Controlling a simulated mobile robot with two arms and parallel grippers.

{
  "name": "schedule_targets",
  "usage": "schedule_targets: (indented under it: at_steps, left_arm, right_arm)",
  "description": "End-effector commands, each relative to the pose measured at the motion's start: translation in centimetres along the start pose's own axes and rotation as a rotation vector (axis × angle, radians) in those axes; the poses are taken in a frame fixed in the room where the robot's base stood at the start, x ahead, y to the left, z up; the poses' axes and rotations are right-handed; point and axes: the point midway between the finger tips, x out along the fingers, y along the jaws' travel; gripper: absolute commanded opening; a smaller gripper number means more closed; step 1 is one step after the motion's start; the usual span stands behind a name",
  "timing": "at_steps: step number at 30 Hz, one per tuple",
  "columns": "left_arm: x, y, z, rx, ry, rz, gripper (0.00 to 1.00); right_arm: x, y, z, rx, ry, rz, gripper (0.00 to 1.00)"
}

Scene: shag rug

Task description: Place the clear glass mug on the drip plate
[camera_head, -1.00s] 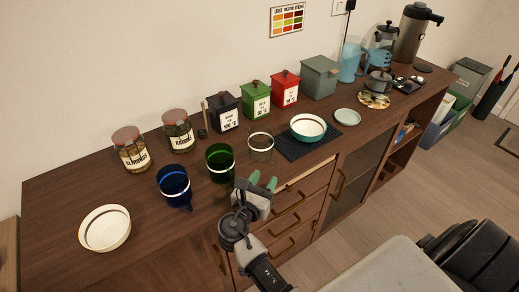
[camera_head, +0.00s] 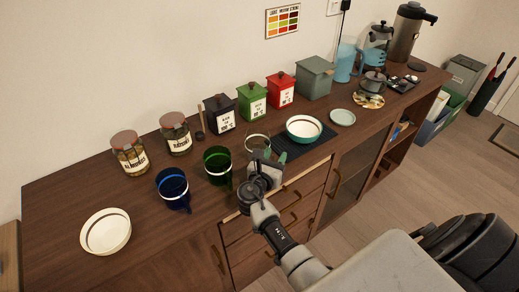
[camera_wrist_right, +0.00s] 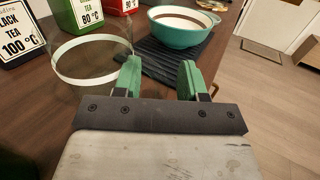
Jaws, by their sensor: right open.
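The clear glass mug (camera_head: 257,143) with a white band stands upright on the wooden counter, left of the black ribbed drip plate (camera_head: 296,150). In the right wrist view the clear mug (camera_wrist_right: 88,62) is at the left, outside the fingers. The drip plate (camera_wrist_right: 165,62) lies beyond the fingertips, with a teal and white bowl (camera_head: 304,128) on its back part. My right gripper (camera_head: 268,155) is open and empty, just in front of the mug; its green fingers also show in the right wrist view (camera_wrist_right: 159,75). My left gripper is not in view.
A green mug (camera_head: 217,165) and a blue mug (camera_head: 173,188) stand left of the clear mug. Tea boxes (camera_head: 252,101) line the back. A small pale plate (camera_head: 342,117) lies right of the bowl. The counter's front edge runs below my right gripper.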

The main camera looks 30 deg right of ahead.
Motion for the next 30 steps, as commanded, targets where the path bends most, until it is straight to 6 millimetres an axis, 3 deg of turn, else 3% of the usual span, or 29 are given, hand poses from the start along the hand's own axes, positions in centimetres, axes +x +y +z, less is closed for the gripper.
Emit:
schedule_targets:
  at_steps: [2, 10, 23, 30]
  left_arm:
    - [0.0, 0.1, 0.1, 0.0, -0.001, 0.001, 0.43]
    - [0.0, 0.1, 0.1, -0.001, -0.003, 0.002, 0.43]
    - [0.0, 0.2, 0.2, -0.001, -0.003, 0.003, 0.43]
    - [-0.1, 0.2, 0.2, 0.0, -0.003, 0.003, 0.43]
  right_arm:
    - [0.0, 0.0, 0.0, 0.0, 0.0, 0.0, 0.41]
    - [-0.1, 0.0, 0.0, 0.0, 0.0, 0.0, 0.0]
    - [-0.1, 0.0, 0.2, 0.002, -0.001, 0.0, 0.0]
    - [-0.1, 0.0, 2.2, 0.006, -0.002, -0.001, 0.0]
